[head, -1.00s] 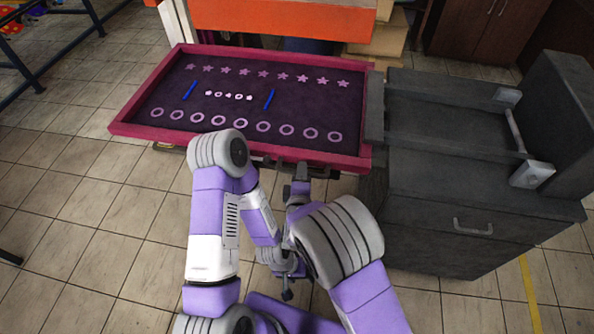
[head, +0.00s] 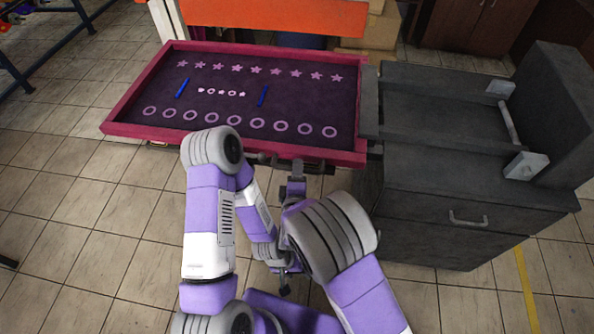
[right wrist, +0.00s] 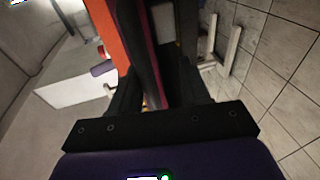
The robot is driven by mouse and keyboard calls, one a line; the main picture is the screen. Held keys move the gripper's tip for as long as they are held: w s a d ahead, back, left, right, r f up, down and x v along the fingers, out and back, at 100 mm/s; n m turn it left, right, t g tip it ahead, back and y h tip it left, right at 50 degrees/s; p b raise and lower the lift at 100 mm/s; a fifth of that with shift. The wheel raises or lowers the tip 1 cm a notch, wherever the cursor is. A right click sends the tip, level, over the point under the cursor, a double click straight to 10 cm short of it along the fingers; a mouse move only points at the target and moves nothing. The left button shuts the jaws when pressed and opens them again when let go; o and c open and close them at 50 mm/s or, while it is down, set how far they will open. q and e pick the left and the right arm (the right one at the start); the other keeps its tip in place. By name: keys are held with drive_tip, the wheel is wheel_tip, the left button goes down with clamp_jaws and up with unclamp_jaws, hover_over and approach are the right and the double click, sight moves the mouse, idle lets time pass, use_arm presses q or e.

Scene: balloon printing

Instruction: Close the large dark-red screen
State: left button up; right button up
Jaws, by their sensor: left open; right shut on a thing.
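The large dark-red screen frame (head: 362,115) lies tilted in the upper middle of the head view. Its dark mesh (head: 215,75) carries rows of pink stars and rings and two blue bars. My right gripper (head: 298,168) is at the near edge of the frame, right of its middle. In the right wrist view, the frame (right wrist: 150,55) runs between the fingers of this gripper, which is shut on it. My left gripper (head: 284,287) is lower, near my body and away from the screen. It is open, small and partly hidden by my arms.
A dark grey cabinet (head: 450,190) with a drawer handle stands close on the right. An orange beam (head: 275,17) is behind the screen, with cardboard boxes (head: 375,35) beside it. Tiled floor (head: 60,200) is free on the left.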

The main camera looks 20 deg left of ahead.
drive_tip(key=p+v, duration=0.1)
drive_tip(key=v, duration=0.6)
idle(0.3)
drive_tip(key=d+f+m+g+h, duration=0.3)
drive_tip(key=d+f+m+g, duration=0.4)
drive_tip(key=d+f+m, duration=0.6)
drive_tip(key=s+d+f+m+g+y, duration=0.1)
drive_tip(key=s+d+f+m+g, duration=0.3)
drive_tip(key=s, duration=0.3)
drive_tip(key=s+d+f+m+g+y+p, duration=0.1)
drive_tip(key=s+d+f+m+g, duration=0.2)
drive_tip(key=s+d+m, duration=0.4)
drive_tip(key=shift+f+g+y, duration=0.4)
drive_tip(key=shift+f, duration=0.35)
drive_tip(key=shift+d, duration=0.15)
